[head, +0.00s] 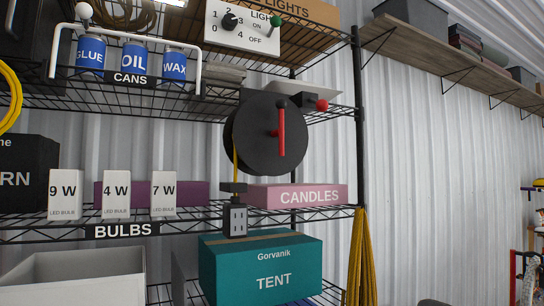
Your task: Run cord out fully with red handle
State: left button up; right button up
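A black round cord reel (256,143) is mounted at the upper middle shelf in the head view. Beside the reel, at upper right, a short black lever ends in a red ball knob (321,105). A yellow cord (235,160) hangs from the reel's left side to a dark outlet block (235,218) below, in front of the middle shelf. Neither of my grippers is clearly visible.
A pink CANDLES box (298,197) and bulb boxes (115,194) stand on the middle shelf. A teal TENT box (265,270) sits below the outlet block. A LIGHTS panel (243,25) is above.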

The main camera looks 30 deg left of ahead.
aim_at(269, 133)
jog(key=j+u, duration=0.15)
jog(key=u, duration=0.85)
